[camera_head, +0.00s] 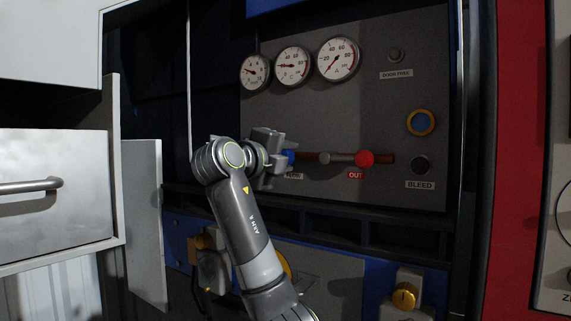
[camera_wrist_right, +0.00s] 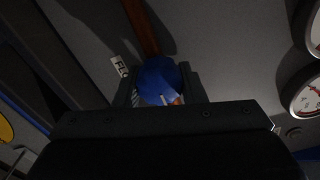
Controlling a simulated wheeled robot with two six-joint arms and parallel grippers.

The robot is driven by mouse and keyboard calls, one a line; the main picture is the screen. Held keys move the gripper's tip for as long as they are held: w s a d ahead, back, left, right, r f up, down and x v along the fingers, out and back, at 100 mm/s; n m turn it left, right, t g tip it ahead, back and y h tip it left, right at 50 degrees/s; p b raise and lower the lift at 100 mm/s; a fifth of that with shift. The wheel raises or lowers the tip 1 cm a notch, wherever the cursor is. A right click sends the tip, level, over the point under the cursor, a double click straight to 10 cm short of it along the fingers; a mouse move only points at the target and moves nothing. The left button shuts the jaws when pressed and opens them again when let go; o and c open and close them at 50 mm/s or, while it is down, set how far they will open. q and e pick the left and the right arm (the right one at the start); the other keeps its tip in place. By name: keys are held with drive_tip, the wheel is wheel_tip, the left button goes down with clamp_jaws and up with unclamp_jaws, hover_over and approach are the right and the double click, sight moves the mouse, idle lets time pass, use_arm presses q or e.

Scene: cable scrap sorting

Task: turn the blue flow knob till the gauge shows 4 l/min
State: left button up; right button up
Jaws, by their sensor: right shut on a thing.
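The blue flow knob (camera_head: 290,157) is on the grey panel at the left end of a brown pipe. It is mostly hidden behind my right gripper (camera_head: 277,158) in the head view. In the right wrist view the blue knob (camera_wrist_right: 158,82) sits between the two fingers of my right gripper (camera_wrist_right: 160,88), which is shut on it. The left gauge (camera_head: 255,72) is small and seen at a slant; its needle points to the upper left, and its numbers are too small to read. My left gripper is not in view.
Two more gauges, C (camera_head: 293,66) and A (camera_head: 339,60), are beside it. A red knob (camera_head: 364,158) marked OUT is on the same pipe. A blue button with a yellow ring (camera_head: 421,122) and a dark BLEED knob (camera_head: 420,165) are to the right. An open white door (camera_head: 144,220) stands at left.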

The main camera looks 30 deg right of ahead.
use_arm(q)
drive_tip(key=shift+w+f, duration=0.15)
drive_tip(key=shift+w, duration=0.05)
use_arm(e)
drive_tip(key=shift+f+m, duration=0.15)
drive_tip(key=shift+m, duration=0.35)
drive_tip(key=o, duration=1)
drive_tip(key=shift+a, duration=0.1)
drive_tip(key=shift+s+a+b, duration=0.15)
drive_tip(key=shift+a+b, duration=0.15)
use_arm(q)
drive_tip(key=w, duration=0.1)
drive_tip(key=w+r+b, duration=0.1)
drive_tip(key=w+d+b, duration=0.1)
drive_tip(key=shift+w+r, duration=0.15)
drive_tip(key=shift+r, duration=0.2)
use_arm(e)
drive_tip(key=v, duration=1.6)
drive_tip(key=shift+s+a, duration=0.15)
drive_tip(key=shift+a, duration=0.1)
